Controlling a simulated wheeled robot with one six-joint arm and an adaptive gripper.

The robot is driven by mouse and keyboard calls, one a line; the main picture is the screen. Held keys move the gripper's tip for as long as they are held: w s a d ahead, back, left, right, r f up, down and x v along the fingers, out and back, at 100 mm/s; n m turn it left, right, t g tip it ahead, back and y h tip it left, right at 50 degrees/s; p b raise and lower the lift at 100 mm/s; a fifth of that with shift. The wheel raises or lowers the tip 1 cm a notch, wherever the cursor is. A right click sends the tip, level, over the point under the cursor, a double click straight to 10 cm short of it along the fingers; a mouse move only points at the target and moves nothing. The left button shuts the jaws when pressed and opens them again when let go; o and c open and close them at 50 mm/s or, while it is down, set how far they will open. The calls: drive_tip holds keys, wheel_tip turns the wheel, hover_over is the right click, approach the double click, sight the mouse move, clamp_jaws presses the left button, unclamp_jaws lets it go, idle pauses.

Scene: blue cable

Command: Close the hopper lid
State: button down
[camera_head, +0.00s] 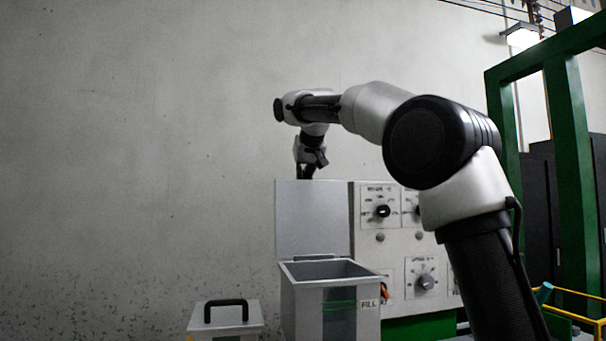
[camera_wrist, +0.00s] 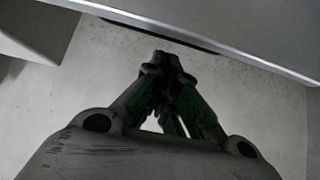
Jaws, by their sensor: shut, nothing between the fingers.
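The hopper (camera_head: 331,300) is a grey open-topped box with a "FILL" label on its front right. Its lid (camera_head: 313,222) stands upright at the back of the opening, so the hopper is open. My gripper (camera_head: 307,174) is at the top edge of the lid, pointing down; whether it touches the lid or is behind it I cannot tell. In the wrist view my gripper (camera_wrist: 168,58) has its fingertips together, with nothing between them. A pale flat panel edge, probably the lid (camera_wrist: 230,30), crosses the top of that view close to the fingertips.
A control panel (camera_head: 395,250) with knobs and labels stands right of the lid. A smaller box with a black handle (camera_head: 226,312) is left of the hopper. A green frame (camera_head: 577,170) and a yellow rail (camera_head: 575,292) are at the right. The wall behind is bare.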

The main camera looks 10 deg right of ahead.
drive_tip(key=shift+s+f, duration=0.25)
drive_tip(key=shift+s, duration=0.5)
drive_tip(key=shift+s, duration=0.1)
